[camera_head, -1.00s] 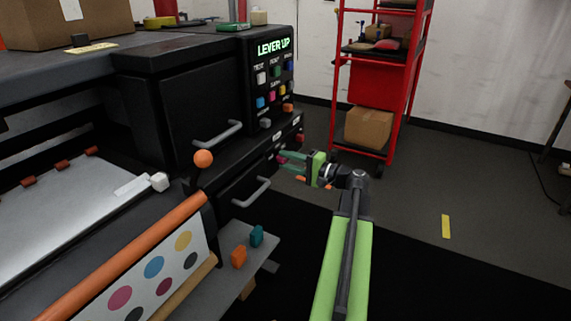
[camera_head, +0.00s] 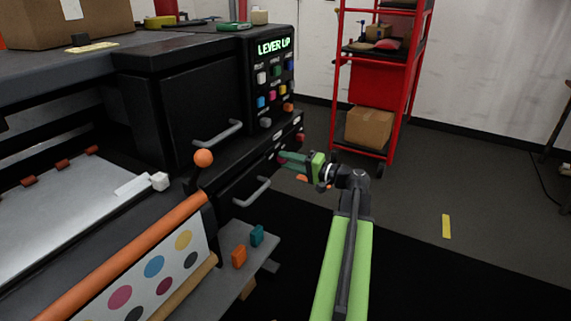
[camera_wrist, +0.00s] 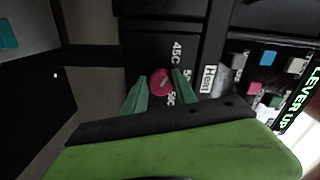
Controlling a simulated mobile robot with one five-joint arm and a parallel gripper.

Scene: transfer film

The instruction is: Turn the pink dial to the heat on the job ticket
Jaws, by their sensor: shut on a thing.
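The pink dial (camera_wrist: 160,82) sits on the black panel of the machine, between the two green fingers of my gripper (camera_wrist: 159,75). The fingers are shut on it from both sides. Heat marks stand around the dial; "45C" (camera_wrist: 176,52) reads clearly, and others are partly hidden by a finger. A "Heat" label (camera_wrist: 208,78) is beside it. In the head view my gripper (camera_head: 284,159) reaches left to the machine's front corner, and its fingers mostly hide the dial. I cannot make out a readable job ticket in either view.
The lit display (camera_head: 273,47) reads "LEVER UP" above several coloured buttons. An orange-knobbed lever (camera_head: 203,158) and drawer handles stick out left of my gripper. A red shelf rack (camera_head: 373,88) stands behind. The floor to the right is largely clear.

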